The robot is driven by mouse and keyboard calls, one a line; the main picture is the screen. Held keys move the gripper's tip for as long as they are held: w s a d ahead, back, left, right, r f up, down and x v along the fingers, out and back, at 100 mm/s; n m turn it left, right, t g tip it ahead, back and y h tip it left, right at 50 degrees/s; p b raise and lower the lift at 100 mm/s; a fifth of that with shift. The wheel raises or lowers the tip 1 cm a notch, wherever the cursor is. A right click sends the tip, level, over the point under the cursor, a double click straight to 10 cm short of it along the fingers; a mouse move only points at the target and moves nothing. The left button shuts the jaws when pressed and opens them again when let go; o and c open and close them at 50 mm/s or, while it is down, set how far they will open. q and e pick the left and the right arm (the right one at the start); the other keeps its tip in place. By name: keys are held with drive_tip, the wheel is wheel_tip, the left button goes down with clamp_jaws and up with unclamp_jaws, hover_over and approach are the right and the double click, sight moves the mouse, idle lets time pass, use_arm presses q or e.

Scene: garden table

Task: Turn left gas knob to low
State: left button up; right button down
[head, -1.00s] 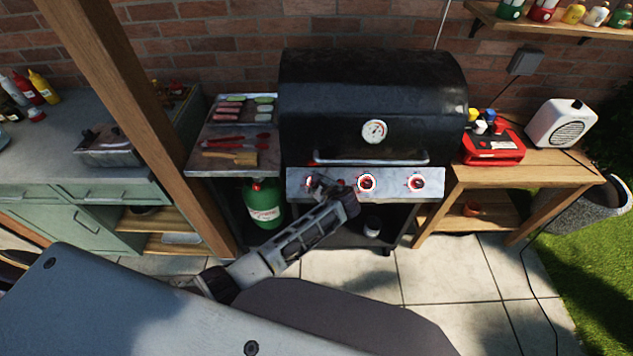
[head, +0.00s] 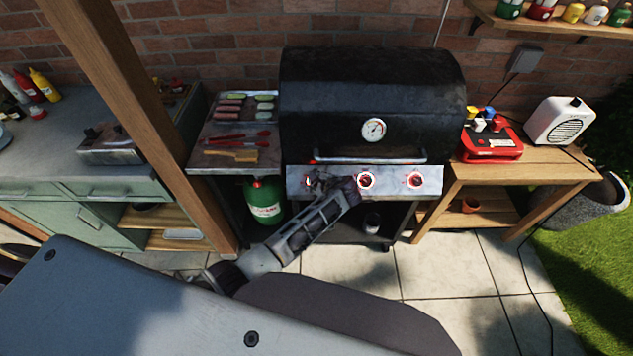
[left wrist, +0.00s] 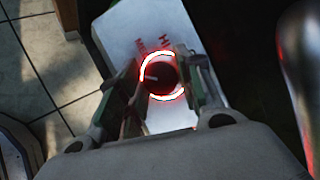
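The black gas grill (head: 372,105) stands against the brick wall with its lid shut. Its grey control panel (head: 400,176) carries red-ringed knobs. My right gripper is not in view.
A side shelf (head: 205,165) with food and tools is left of the grill. A wooden post (head: 140,120) stands nearer on the left. A green gas bottle (head: 264,203) is below the shelf. A wooden table (head: 540,165) with a red box (head: 490,144) is at right.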

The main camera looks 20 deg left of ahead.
use_arm(q)
drive_tip(key=o, duration=0.4)
drive_tip(key=shift+a+f, duration=0.1)
drive_tip(key=shift+c, duration=0.2)
drive_tip(key=shift+s, duration=0.1)
drive_tip(key=v, duration=1.2)
idle(0.4)
